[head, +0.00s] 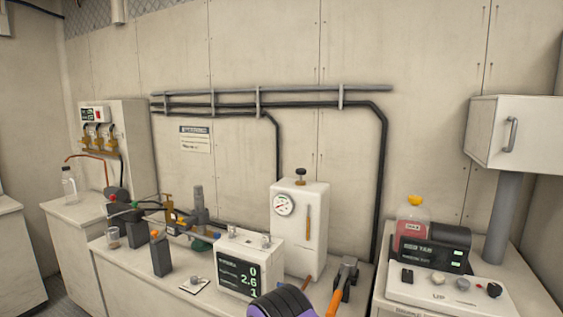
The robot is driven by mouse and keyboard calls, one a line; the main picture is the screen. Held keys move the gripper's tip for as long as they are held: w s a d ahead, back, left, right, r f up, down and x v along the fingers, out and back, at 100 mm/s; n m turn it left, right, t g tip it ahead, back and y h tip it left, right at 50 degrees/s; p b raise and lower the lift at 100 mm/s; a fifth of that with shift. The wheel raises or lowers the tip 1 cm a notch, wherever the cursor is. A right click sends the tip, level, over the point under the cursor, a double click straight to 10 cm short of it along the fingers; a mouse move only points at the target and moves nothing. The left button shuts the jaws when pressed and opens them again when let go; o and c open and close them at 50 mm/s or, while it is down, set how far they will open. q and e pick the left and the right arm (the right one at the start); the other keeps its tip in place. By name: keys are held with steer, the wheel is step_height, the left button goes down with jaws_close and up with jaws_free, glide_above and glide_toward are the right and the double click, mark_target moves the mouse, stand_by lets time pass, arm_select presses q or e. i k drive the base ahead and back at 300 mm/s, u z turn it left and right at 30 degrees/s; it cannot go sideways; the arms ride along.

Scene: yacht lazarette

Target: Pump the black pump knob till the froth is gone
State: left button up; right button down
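A dark knob (300,172) stands on a short stem on top of a white upright box (312,250) against the back wall. I take it to be the pump knob. The box has a round gauge (284,204) with a red needle on its front. Beside the gauge is a narrow upright amber strip (308,223), which may be a sight glass. It is too small to tell whether froth is in it. Nothing touches the knob.
A display unit (250,268) stands in front of the white box. A control console (450,290) is at right. Clutter fills the left bench. Space above the knob is clear.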

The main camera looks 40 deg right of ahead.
mark_target(301, 171)
steer(key=z, duration=0.25)
steer(key=i, duration=0.95)
steer(key=z, duration=0.6)
